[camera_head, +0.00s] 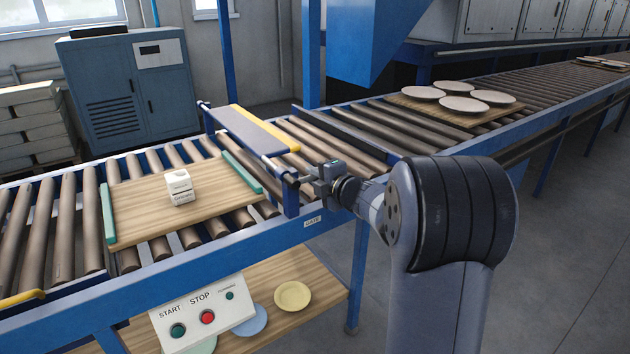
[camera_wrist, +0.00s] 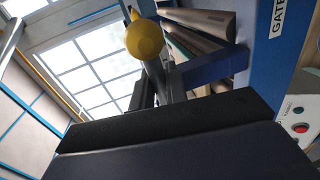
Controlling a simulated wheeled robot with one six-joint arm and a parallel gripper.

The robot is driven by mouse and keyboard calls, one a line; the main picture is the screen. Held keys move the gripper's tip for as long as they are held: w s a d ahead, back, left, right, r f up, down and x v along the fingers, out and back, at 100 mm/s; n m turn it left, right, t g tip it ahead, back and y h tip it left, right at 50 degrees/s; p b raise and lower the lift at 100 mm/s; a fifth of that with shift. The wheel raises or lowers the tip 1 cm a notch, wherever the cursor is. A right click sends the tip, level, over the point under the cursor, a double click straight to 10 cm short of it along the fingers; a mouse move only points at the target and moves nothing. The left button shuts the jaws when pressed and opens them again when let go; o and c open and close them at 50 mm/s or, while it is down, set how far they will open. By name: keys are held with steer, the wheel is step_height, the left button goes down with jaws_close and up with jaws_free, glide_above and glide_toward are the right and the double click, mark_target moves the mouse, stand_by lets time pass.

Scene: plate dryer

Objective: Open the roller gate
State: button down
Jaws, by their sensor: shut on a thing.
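The roller gate (camera_head: 252,130) is a blue-grey panel with a yellow edge, lying across the roller conveyor between blue side posts. A "GATE" label (camera_head: 312,221) is on the conveyor's side rail below it; it also shows in the wrist view (camera_wrist: 281,17). My gripper (camera_head: 308,181) is at the near end of the gate, shut on the gate's handle. In the wrist view, the handle's yellow ball knob (camera_wrist: 144,41) stands out just beyond my fingers (camera_wrist: 155,88). The part of the handle between my fingers is mostly hidden.
A wooden board (camera_head: 145,207) with a small white box (camera_head: 179,187) sits on the rollers left of the gate. Another board (camera_head: 455,117) with several plates is on the right. A START/STOP panel (camera_head: 203,312) hangs below the front rail. Floor at the right is clear.

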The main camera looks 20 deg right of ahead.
stand_by(0.4)
steer(key=c, duration=1.5)
jaws_free()
steer(key=p+v, duration=0.1)
steer(key=v, duration=0.9)
steer(key=shift+s+d+r, duration=0.1)
steer(key=shift+s, duration=0.3)
